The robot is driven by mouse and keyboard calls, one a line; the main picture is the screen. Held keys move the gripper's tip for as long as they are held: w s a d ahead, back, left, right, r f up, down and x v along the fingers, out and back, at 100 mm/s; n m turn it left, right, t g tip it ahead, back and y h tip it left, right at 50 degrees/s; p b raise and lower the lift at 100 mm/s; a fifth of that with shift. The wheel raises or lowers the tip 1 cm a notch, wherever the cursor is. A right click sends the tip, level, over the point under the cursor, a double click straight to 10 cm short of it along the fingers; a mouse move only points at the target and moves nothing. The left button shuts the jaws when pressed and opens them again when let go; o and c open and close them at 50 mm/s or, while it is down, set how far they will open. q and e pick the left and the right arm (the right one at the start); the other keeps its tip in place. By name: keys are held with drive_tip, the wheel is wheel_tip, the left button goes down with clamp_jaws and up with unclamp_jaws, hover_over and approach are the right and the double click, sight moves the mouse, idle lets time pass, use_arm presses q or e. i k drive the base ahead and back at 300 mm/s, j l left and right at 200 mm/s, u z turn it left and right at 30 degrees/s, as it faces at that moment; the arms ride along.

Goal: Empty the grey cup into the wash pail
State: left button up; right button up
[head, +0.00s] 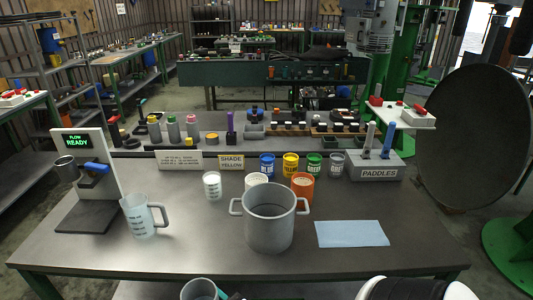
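A grey cup (199,290) is cut off by the bottom edge of the head view, in front of the table's near edge. Its open rim faces up; its contents cannot be made out. My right gripper (226,296), with teal fingertips, is at the cup's right side and appears shut on it; most of the gripper is out of frame. A large grey two-handled vessel (269,222), which looks like the wash pail, stands upright on the table, beyond and to the right of the cup. My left gripper is not in view.
A clear measuring jug (140,217) and a flow stand (98,160) are at the left of the table. A white cup (212,186) and an orange cup (303,188) stand behind the vessel, before several paint tins. A blue sheet (350,234) lies right; the front table strip is clear.

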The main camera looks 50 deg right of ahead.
sight(269, 208)
drive_tip(key=k+l, duration=0.2)
drive_tip(key=l, duration=0.2)
drive_tip(key=k+l, duration=0.2)
drive_tip(key=l, duration=0.25)
drive_tip(key=k+l, duration=0.2)
drive_tip(key=l, duration=0.2)
drive_tip(key=k+l+u, duration=0.1)
drive_tip(key=l, duration=0.35)
drive_tip(key=k, duration=0.1)
